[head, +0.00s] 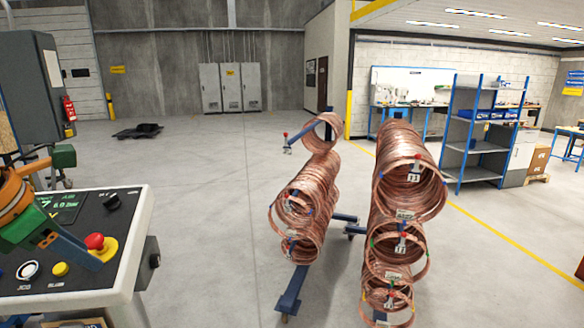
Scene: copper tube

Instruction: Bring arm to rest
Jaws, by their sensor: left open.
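My left gripper (72,244), with orange and green parts and a blue finger, is at the left edge over the control panel (120,215). It holds nothing that I can see; part of it is cut off by the frame. The blue finger appears close to the red button (95,241); I cannot tell whether they touch. Copper tube coils hang in two rows on blue stands: a left row (312,200) and a right row (405,165). A single coil (322,132) sits at the far end of the left row. My right gripper is not in view.
The panel also carries a lit display, a black knob, and white and yellow buttons. A blue shelf rack (480,145) stands at the right and grey cabinets (230,87) at the back wall. Open floor (205,200) lies between panel and coils.

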